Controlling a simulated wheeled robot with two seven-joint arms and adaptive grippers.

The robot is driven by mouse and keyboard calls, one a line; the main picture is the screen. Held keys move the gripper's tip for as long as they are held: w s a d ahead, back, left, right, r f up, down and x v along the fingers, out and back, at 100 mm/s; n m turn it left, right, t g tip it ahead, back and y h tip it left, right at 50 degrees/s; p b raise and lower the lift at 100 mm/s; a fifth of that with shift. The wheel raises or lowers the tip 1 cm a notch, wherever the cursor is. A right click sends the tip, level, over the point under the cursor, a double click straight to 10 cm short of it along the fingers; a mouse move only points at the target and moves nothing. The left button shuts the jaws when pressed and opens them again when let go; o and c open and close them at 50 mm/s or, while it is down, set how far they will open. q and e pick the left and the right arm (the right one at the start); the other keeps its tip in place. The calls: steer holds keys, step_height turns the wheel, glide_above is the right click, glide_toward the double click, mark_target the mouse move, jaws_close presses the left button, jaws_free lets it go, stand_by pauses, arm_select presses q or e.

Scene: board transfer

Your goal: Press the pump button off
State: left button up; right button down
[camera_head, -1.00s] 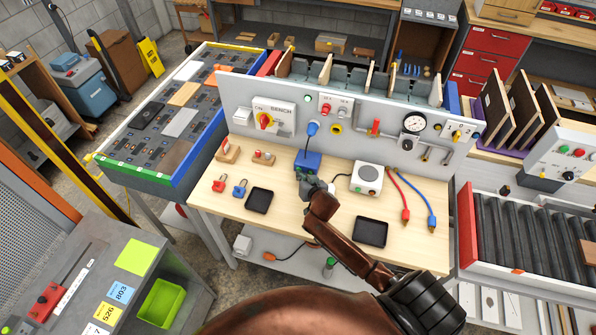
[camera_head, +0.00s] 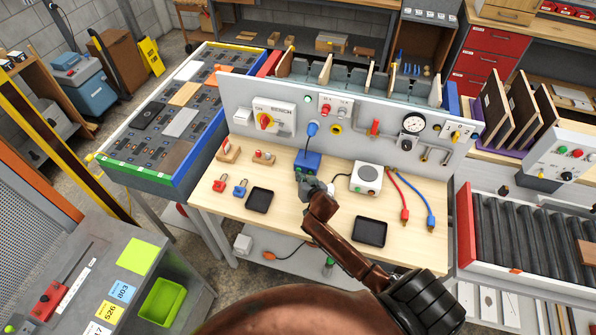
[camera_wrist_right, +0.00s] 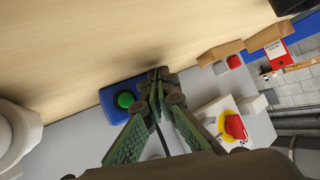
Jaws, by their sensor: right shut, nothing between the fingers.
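A small blue box (camera_head: 312,158) stands on the wooden bench against the grey panel, with a cable running up to a blue plug. In the right wrist view the blue box (camera_wrist_right: 112,92) carries a round green button (camera_wrist_right: 125,100). No label on it can be read. My right gripper (camera_head: 305,181) is shut and empty, just in front of the box. In the wrist view its fingertips (camera_wrist_right: 158,82) are right of the green button and overlap the box's right part. I cannot tell whether they touch it. My left gripper is not in view.
A white device with a round plate (camera_head: 367,178) stands right of the box. Black trays (camera_head: 259,200) and red and blue padlocks lie on the bench. The panel (camera_head: 355,135) carries a red-yellow rotary switch (camera_head: 265,120), small buttons and a gauge (camera_head: 413,122). Red and blue hoses lie right.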

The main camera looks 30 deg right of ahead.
mark_target(296, 192)
steer(key=shift+s+a+r+p, duration=0.1)
steer(key=shift+s+a+p, duration=0.6)
steer(key=shift+s+a, duration=0.45)
steer(key=shift+s+a+p, duration=0.35)
steer(key=shift+s+a, duration=0.4)
steer(key=shift+a, duration=0.35)
